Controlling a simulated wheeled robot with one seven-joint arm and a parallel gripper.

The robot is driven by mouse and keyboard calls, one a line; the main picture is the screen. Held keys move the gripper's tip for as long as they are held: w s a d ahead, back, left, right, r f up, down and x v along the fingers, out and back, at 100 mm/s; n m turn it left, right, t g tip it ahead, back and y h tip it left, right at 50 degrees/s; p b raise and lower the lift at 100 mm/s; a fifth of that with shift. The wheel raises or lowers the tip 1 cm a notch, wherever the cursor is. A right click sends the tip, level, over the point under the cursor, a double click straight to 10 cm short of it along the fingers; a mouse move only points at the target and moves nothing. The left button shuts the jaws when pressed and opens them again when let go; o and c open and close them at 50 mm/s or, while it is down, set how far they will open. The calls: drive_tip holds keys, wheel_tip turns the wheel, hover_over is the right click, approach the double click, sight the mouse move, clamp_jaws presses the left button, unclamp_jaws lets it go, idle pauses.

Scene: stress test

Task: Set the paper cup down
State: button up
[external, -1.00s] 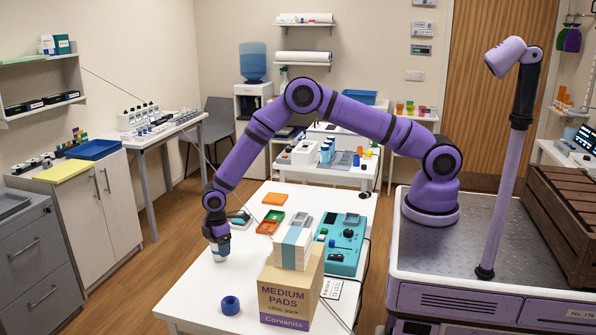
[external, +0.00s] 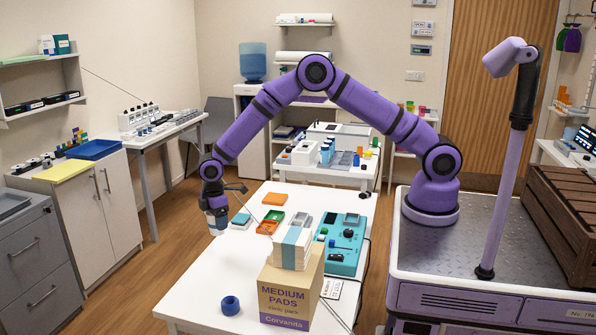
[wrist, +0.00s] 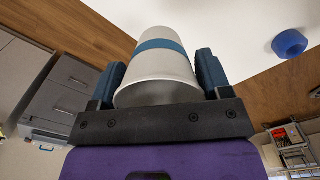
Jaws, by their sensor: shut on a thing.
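The paper cup (external: 215,228) is white with a blue band. It hangs in my gripper (external: 216,213) at the left edge of the white table (external: 205,285) in the external view. In the wrist view the cup (wrist: 160,92) sits between the two dark fingers of my gripper (wrist: 159,70), which are shut on its sides. The cup's far end points away from the wrist, with table and floor behind it. It looks raised off the table; the exact gap is hard to tell.
A blue ring-shaped roll (external: 230,305) lies on the table's near part. A medium pads box (external: 290,290) with a white stack (external: 292,250) on top stands to its right. Small trays (external: 268,228) and a teal device (external: 345,245) lie further back. The table's front left is clear.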

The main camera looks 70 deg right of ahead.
drive_tip(key=s+d+f+m, duration=0.1)
drive_tip(key=s+d+m, duration=0.35)
drive_tip(key=d, duration=0.95)
drive_tip(key=s+d+f+m, duration=0.1)
drive_tip(key=s+d+m, duration=0.3)
drive_tip(key=d, duration=1.1)
drive_tip(key=s+d+m, duration=0.3)
drive_tip(key=s+d, duration=0.5)
drive_tip(key=s, duration=0.4)
drive_tip(key=s+d+m, duration=0.4)
drive_tip(key=s+d, duration=0.5)
drive_tip(key=s, duration=0.2)
drive_tip(key=shift+s+f, duration=0.15)
drive_tip(key=shift+f, duration=1.8)
drive_tip(key=shift+s+f, duration=0.1)
drive_tip(key=shift+f, duration=1.85)
drive_tip(key=shift+f, duration=0.1)
drive_tip(key=o, duration=0.9)
